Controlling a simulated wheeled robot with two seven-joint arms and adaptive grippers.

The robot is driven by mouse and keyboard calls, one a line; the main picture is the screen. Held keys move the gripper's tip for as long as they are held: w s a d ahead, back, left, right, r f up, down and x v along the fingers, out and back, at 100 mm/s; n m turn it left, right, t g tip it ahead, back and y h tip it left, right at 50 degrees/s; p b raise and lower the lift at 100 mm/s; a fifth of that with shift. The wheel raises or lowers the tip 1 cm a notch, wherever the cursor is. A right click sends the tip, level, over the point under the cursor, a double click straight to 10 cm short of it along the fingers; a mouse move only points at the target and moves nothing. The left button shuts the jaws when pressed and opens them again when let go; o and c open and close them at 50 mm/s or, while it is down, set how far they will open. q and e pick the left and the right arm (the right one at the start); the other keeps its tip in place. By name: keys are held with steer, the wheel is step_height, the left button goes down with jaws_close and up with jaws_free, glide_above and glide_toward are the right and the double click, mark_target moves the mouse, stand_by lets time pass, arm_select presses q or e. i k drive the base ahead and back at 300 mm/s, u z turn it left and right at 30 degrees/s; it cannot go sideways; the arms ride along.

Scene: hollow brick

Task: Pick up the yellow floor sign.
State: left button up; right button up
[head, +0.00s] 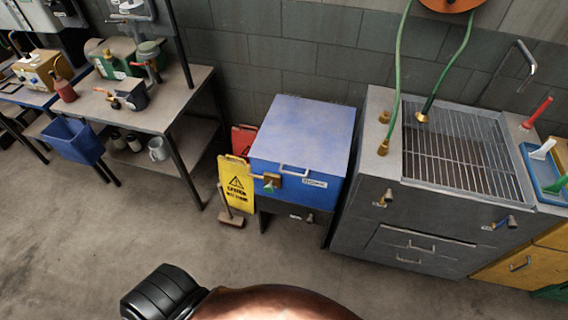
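The yellow floor sign (236,184) stands upright on the concrete floor, in the middle left of the head view. It has a black warning triangle and dark lettering on its face. It is just left of the blue box-like unit (303,140), whose front corner fittings are close to the sign's right edge. A small brush-like tool (231,217) with a thin handle is in front of the sign's lower part. Neither of my grippers shows in this view.
A workbench (168,105) with tools stands left of the sign, with a blue bin (73,140) at its front. A red panel (243,139) is behind the sign. A grey sink unit (375,200) stands at right. The floor in front is clear.

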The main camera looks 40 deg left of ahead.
mark_target(239, 187)
steer(key=z, duration=0.5)
steer(key=k, duration=1.1)
steer(key=u, duration=1.75)
steer(key=i, duration=0.5)
steer(key=z, duration=0.05)
